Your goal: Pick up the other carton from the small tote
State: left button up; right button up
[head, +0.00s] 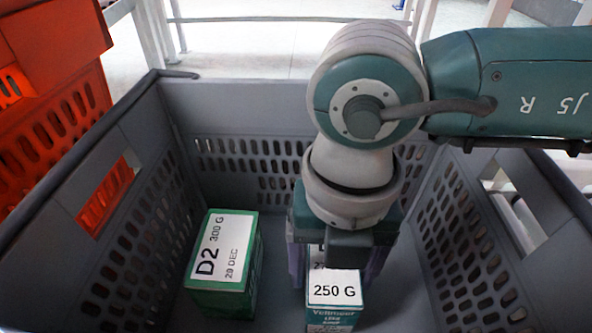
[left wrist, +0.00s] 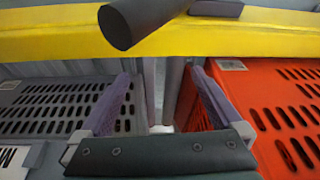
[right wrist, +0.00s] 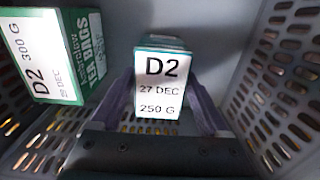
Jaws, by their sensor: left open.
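A small teal carton (head: 334,291) with a white label reading 250 G is in the grey tote (head: 232,103). It also shows in the right wrist view (right wrist: 160,85), where the label reads D2, 27 DEC, 250 G. My right gripper (right wrist: 160,92) points down over this carton, its fingers close against two opposite sides. My palm hides part of its top in the head view. I cannot tell whether the carton touches the floor. My left gripper (left wrist: 161,85) is open and empty, outside this tote.
A larger green carton (head: 223,262), labelled D2, 300 G, 29 DEC, stands left of the small carton with a gap between. The tote's perforated walls surround both. An orange tote (head: 60,110) stands to the left. A yellow bar (left wrist: 240,38) crosses the left wrist view.

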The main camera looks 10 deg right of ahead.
grip_shut()
dwell(0.4)
